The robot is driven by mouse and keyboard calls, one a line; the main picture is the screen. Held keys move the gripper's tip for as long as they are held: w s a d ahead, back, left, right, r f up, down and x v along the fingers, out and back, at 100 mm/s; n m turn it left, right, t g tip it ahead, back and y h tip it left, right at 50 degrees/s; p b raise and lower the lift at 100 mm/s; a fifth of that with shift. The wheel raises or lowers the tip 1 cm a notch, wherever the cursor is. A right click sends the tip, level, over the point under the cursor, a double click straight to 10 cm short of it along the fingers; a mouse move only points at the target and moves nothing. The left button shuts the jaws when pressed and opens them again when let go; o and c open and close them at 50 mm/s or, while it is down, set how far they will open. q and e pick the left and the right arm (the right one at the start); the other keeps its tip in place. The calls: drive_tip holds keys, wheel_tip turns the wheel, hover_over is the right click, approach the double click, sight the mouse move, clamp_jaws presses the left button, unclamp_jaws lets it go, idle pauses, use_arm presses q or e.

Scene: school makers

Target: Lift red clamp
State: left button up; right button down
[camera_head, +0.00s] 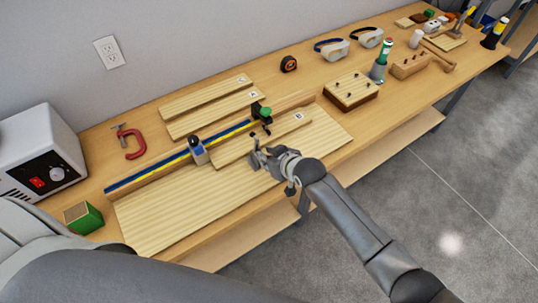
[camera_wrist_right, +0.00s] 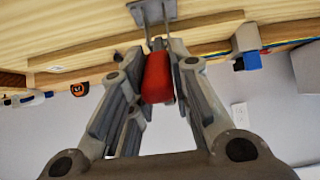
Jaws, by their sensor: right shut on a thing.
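My right gripper (camera_head: 262,158) is low over the front wooden board in the head view. In the right wrist view its fingers are closed around a red handle (camera_wrist_right: 157,78). The handle joins thin metal parts and a grey metal plate (camera_wrist_right: 153,10), so it looks like a red-handled clamp. Whether the plate touches the wood is unclear. In the head view the gripper hides this clamp's red part. A separate red C-clamp (camera_head: 132,145) lies at the back left of the bench, apart from the gripper. My left gripper is not in view.
A green-handled clamp (camera_head: 261,114) and a blue-topped clamp (camera_head: 198,151) stand nearby along a blue-yellow strip (camera_head: 165,164). Loose boards (camera_head: 205,97) lie behind. A drilled wooden block (camera_head: 352,89) is to the right. A white machine (camera_head: 40,150) stands at the left.

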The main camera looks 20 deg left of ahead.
idle(0.4)
drive_tip(key=c, duration=1.3)
unclamp_jaws()
drive_tip(key=shift+d+r, duration=0.1)
drive_tip(key=v, duration=1.1)
drive_tip(key=shift+s+d+r, duration=0.2)
drive_tip(key=shift+r, duration=0.05)
